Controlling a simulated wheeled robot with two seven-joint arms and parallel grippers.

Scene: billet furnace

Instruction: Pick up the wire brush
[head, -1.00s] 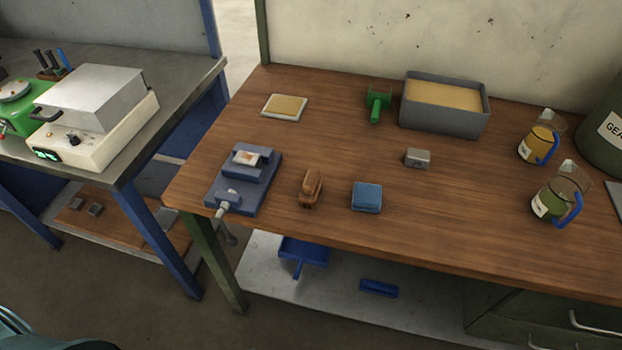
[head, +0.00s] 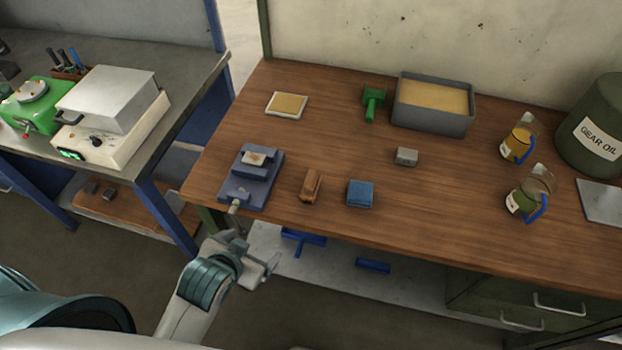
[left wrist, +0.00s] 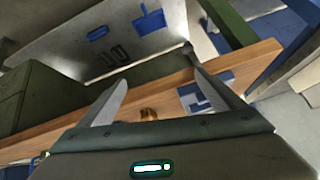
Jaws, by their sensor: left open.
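The wire brush (head: 311,185), a small brown block-like thing, lies on the wooden workbench (head: 430,205) near its front edge. It sits between the blue vise and a blue block, and also shows small in the left wrist view (left wrist: 149,113). My left gripper (head: 258,252) is open and empty, in front of the bench's front edge, below and left of the brush in the head view. Its two fingers (left wrist: 157,66) are spread in the left wrist view. My right gripper is in neither view.
A blue vise (head: 236,192) is left of the brush and a blue block (head: 360,194) right of it. Behind are a green-handled tool (head: 371,105), a grey sand bin (head: 430,118) and a small metal block (head: 405,156). Two jugs stand at the right.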

